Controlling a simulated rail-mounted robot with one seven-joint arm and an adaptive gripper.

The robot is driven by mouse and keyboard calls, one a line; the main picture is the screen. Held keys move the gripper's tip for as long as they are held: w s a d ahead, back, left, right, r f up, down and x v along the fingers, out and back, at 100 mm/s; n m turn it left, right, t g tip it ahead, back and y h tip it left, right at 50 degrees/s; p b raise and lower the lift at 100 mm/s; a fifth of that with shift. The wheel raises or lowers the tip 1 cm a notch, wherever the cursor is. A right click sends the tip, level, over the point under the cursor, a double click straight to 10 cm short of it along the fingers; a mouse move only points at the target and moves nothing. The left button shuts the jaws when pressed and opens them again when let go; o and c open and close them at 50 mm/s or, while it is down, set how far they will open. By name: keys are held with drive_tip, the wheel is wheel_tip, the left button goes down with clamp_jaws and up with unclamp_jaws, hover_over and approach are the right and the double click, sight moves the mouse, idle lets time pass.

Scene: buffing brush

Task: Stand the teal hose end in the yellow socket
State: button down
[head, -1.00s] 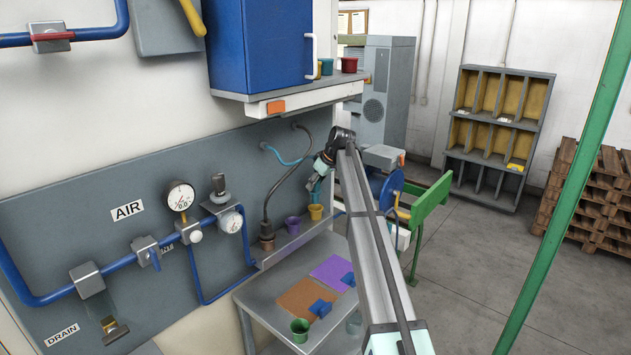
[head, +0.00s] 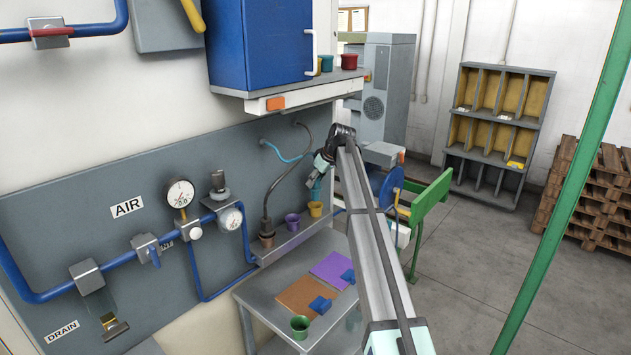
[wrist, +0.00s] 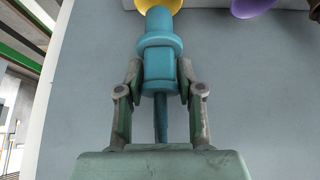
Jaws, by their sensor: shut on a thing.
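My gripper (wrist: 160,85) is shut on the teal hose end (wrist: 158,45), a stepped cylinder with its teal hose (wrist: 160,118) trailing back between the fingers. The yellow socket (wrist: 170,4) shows at the top edge of the wrist view, partly cut off. The hose end's tip overlaps it there. In the head view the yellow socket (head: 315,209) stands on the ledge, with the hose end (head: 315,193) upright and directly over it. My gripper (head: 317,180) is small and partly hidden by my arm. I cannot tell whether the tip is inside the socket.
A purple socket (head: 292,222) stands left of the yellow one. Farther left a dark hose stands in a brown socket (head: 267,239). The grey panel (head: 160,190) is close behind. Below, a table (head: 262,298) holds mats, blue blocks and a green cup (head: 299,326).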

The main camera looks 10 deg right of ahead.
sight(318, 187)
drive_tip(key=shift+f, duration=0.15)
drive_tip(key=shift+f+b, duration=0.35)
drive_tip(key=shift+f, duration=0.2)
drive_tip(key=shift+f, duration=0.2)
idle(0.4)
drive_tip(key=shift+f+b, duration=0.5)
drive_tip(key=shift+f, duration=0.3)
drive_tip(key=shift+f, duration=0.2)
drive_tip(key=shift+f+b, duration=0.4)
drive_tip(key=shift+f, duration=0.2)
idle(0.4)
drive_tip(key=c, duration=0.7)
unclamp_jaws()
